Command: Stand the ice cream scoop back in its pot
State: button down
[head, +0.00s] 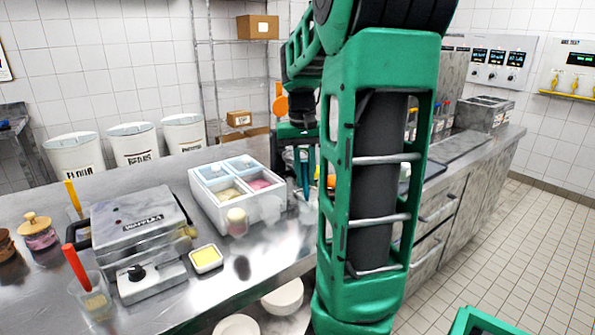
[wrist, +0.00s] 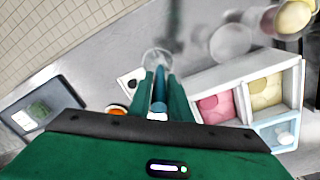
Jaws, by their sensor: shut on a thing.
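My gripper (head: 304,188) points down over the counter at the right of the ice cream box, partly hidden by my arm in the head view. In the wrist view its two green fingers (wrist: 160,82) are shut on the ice cream scoop (wrist: 158,104), a slim thing with a blue part near the palm and a greyer part toward the fingertips. A clear round pot (wrist: 157,54) shows just beyond the fingertips, in line with the scoop. I cannot tell whether the scoop's lower end is inside the pot.
The white ice cream box (head: 214,202) with pink, cream and blue tubs stands close beside the gripper. A dark device (wrist: 42,112) lies on the wrist view's other side.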

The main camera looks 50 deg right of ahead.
jog(key=shift+w+f, duration=0.1)
jog(key=shift+f, duration=0.25)
jog(key=c, duration=1.6)
grip_release()
jog(key=shift+o, duration=0.2)
jog(key=r, duration=1)
jog(key=shift+w+a+r, duration=0.3)
jog(key=shift+w, duration=0.05)
